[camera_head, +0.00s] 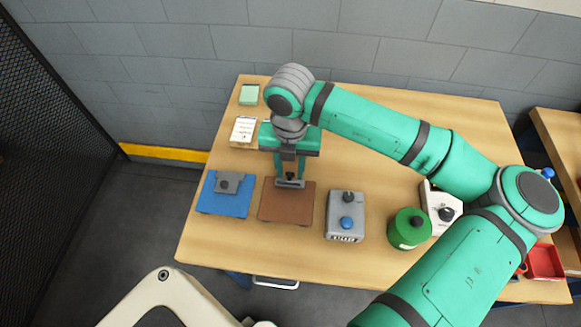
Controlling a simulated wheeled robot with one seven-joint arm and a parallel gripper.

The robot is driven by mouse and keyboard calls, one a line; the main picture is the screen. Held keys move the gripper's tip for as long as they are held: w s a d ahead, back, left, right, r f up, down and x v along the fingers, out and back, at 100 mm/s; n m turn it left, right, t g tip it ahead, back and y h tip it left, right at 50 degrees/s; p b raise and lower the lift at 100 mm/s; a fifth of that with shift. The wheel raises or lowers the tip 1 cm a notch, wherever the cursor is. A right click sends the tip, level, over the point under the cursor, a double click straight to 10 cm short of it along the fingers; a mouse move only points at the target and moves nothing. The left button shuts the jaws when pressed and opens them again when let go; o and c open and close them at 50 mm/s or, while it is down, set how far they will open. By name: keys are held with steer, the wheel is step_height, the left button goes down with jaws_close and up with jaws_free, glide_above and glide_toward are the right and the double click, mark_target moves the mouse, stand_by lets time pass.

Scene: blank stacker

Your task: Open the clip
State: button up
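A grey metal clip (287,184) with a small dark knob sits at the back part of a brown board (285,208) on the table. A second grey clip-like block (228,184) is on a blue plate (226,205) to its left. I cannot tell for certain which one the task means. My gripper (290,175) points down over the brown board's clip. Its two fingers are apart, with the dark knob showing between them. I cannot tell whether they touch the clip. Nothing is seen held.
A grey box (345,223) with a blue button, a green round container (409,229) and a white device (440,207) stand to the right. A white card (243,129) and a green block (249,95) lie at back left. A red bin (545,262) is far right.

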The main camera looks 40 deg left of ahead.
jaws_close()
steer(key=shift+w, duration=0.1)
steer(key=g, duration=0.1)
steer(key=w+a+g+h, duration=0.1)
steer(key=shift+w+f+g+h, duration=0.25)
steer(key=shift+w+g+h, duration=0.05)
steer(key=shift+g, duration=0.1)
steer(key=shift+w+f+g+h, duration=0.15)
steer(key=shift+w+g+h, duration=0.15)
steer(key=shift+g, duration=0.2)
steer(key=shift+w+a+f+g+h, duration=0.2)
steer(key=shift+g+h, duration=0.1)
steer(key=shift+g, duration=0.1)
steer(key=shift+s+a+g, duration=0.15)
steer(key=shift+a+g, duration=0.05)
steer(key=shift+g, duration=0.1)
steer(key=shift+f, duration=0.1)
steer(key=shift+d, duration=0.1)
